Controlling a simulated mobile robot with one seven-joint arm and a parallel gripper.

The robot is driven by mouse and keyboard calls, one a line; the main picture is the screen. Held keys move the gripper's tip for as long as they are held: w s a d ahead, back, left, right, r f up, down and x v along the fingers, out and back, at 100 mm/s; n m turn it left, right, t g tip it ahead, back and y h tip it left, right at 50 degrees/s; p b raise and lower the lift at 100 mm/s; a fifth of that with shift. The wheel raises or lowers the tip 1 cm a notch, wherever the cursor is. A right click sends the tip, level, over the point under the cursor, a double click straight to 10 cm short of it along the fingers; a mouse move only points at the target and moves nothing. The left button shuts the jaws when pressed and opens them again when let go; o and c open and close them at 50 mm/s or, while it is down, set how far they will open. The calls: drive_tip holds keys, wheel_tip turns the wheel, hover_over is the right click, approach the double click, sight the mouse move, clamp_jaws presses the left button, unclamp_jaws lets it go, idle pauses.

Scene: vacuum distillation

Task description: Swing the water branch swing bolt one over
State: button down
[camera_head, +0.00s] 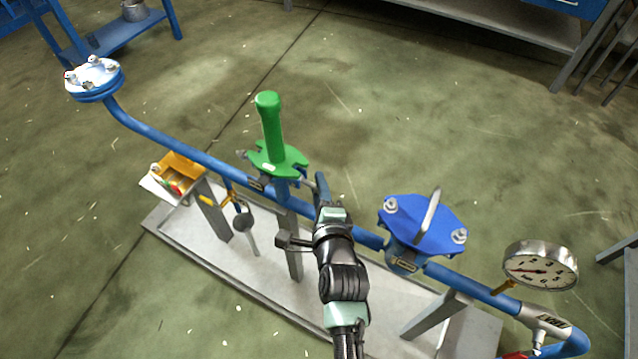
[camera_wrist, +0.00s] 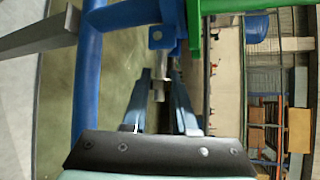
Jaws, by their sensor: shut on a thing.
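The green cover with its upright handle (camera_head: 270,130) sits on a short branch of the blue pipe; its green edge also shows in the wrist view (camera_wrist: 194,20). My gripper (camera_head: 320,185) is just right of this cover, low beside the branch. In the wrist view my gripper (camera_wrist: 163,85) has its fingers close together around a thin grey swing bolt (camera_wrist: 158,88) below the blue lug (camera_wrist: 157,38). The bolt's far end is hidden. In the head view my gripper and arm hide the bolt. I cannot tell which numbered bolt it is.
A blue cover with a metal handle (camera_head: 420,218) and a pressure gauge (camera_head: 540,266) stand to the right. A blue flange (camera_head: 95,78) is at the far left. A yellow box (camera_head: 177,175) stands left. The skid tray (camera_head: 215,240) lies below; open floor surrounds it.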

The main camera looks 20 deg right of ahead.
sight(314, 185)
drive_tip(key=shift+r+n+g+p, duration=0.6)
drive_tip(key=shift+r+p, duration=0.4)
drive_tip(key=shift+p, duration=3)
drive_tip(key=p, duration=0.2)
drive_tip(key=n+g+p, duration=0.1)
drive_tip(key=p, duration=0.1)
drive_tip(key=shift+w+a+r+g+h, duration=0.1)
drive_tip(key=shift+w+a+g+h, duration=0.05)
drive_tip(key=shift+g+h, duration=0.2)
drive_tip(key=shift+w+a+n+g+h, duration=0.1)
drive_tip(key=shift+n+g+h, duration=0.15)
drive_tip(key=shift+n, duration=0.05)
drive_tip(key=shift+w+a+r+n+g+h+b, duration=0.15)
drive_tip(key=shift+r+n+g+h+b, duration=0.25)
drive_tip(key=shift+g, duration=0.3)
drive_tip(key=c, duration=0.9)
unclamp_jaws()
drive_tip(key=shift+c, duration=0.2)
drive_tip(key=shift+r, duration=0.1)
